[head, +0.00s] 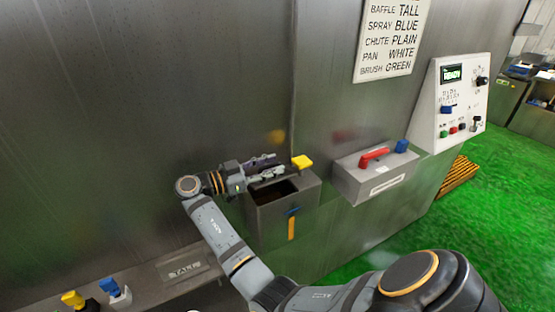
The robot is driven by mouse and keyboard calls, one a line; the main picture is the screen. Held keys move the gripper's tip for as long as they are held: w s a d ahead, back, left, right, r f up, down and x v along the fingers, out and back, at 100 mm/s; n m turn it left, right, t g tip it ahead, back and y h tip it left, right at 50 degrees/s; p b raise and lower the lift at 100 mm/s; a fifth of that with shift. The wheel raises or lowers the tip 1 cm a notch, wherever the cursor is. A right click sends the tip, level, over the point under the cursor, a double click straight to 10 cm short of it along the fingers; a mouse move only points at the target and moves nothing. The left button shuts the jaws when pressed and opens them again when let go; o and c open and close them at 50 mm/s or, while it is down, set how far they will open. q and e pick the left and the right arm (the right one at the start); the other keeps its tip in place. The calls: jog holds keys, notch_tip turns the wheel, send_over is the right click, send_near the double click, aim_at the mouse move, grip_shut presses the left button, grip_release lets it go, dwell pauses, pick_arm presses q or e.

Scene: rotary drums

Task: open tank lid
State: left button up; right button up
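A steel box (304,198) with a dark open top juts from the machine wall; I take it as the tank, but no label on it is readable. My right gripper (272,169) is at the back edge of its opening, pointing right. A yellow block (302,162) sits just beyond the fingertips, at the box's back right corner. The fingers overlap a dark strip that may be part of a lid, so I cannot tell whether they are open, shut or holding it. My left gripper is out of view.
A second steel box (352,187) carries a red handle (374,157) and a blue knob (402,146). A blue and yellow lever (292,224) is on the first box's front. A control panel (453,100) and a sign (391,38) are right.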

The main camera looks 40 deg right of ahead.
jog(key=shift+a, duration=0.25)
jog(key=shift+a+r, duration=0.1)
jog(key=shift+c, duration=0.7)
jog(key=shift+s, duration=0.1)
grip_shut()
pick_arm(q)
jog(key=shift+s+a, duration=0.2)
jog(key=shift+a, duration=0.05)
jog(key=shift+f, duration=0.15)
pick_arm(e)
jog(key=w+b, duration=0.1)
jog(key=b, duration=0.2)
jog(key=w+r+n+b, duration=0.1)
jog(key=b, duration=0.3)
jog(key=shift+w+d+r, duration=0.1)
jog(key=shift+w+d, duration=0.15)
jog(key=shift+d, duration=0.1)
jog(key=shift+w+r+b, duration=0.15)
jog(key=shift+r+b, duration=0.2)
jog(key=shift+b, duration=0.1)
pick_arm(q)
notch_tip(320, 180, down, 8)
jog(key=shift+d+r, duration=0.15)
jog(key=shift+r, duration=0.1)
pick_arm(e)
jog(key=shift+r, duration=0.1)
